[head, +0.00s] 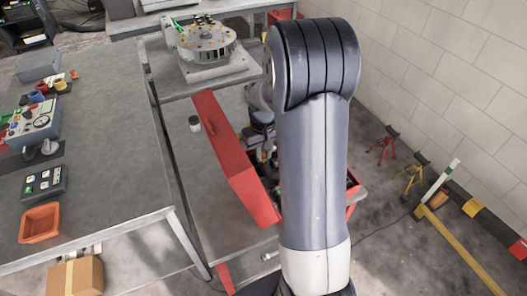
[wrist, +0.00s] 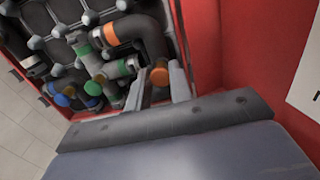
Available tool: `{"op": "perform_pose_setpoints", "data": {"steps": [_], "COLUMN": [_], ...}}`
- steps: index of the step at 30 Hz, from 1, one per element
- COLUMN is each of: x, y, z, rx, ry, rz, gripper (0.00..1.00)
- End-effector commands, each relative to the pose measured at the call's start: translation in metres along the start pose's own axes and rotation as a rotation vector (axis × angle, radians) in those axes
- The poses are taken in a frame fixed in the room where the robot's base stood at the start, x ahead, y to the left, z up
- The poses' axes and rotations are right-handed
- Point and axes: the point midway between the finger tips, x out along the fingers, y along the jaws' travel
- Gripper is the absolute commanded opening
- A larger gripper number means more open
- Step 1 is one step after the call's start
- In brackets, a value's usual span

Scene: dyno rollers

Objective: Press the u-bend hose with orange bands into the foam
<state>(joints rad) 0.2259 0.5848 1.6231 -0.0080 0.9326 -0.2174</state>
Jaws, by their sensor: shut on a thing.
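The u-bend hose (wrist: 147,33) is a dark grey curved tube with an orange band (wrist: 110,34) at one end and another at the near end (wrist: 159,75). It shows at the top middle of the wrist view. My gripper (wrist: 157,82) is shut on it, with the near orange-banded end between the fingers. The dark foam (wrist: 62,47) with its cut recesses lies at the upper left of the wrist view. The hose is over or against the foam's right part; I cannot tell how deep it sits. In the head view my arm hides the hose and fingertips.
Hoses with green bands (wrist: 82,47) and blue bands (wrist: 62,100) lie left of my gripper. A red wall (wrist: 237,50) rises close on the right. In the head view the red case (head: 235,160) stands on a grey bench, with a small jar (head: 195,124) left of it.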

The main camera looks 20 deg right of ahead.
Motion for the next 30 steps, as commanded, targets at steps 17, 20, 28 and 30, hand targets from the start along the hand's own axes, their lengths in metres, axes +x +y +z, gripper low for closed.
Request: {"op": "perform_pose_setpoints", "data": {"steps": [17, 20, 28, 30], "x": [0.0022, 0.0052, 0.0096, 0.0099], "y": [0.0000, 0.0000, -0.0001, -0.0001], "z": [-0.0001, 0.0000, -0.0001, -0.0001], "rx": [0.000, 0.000, 0.000, 0.000], "ry": [0.000, 0.000, 0.000, 0.000], "rz": [0.000, 0.000, 0.000, 0.000], "gripper": [0.01, 0.01, 0.01, 0.01]}}
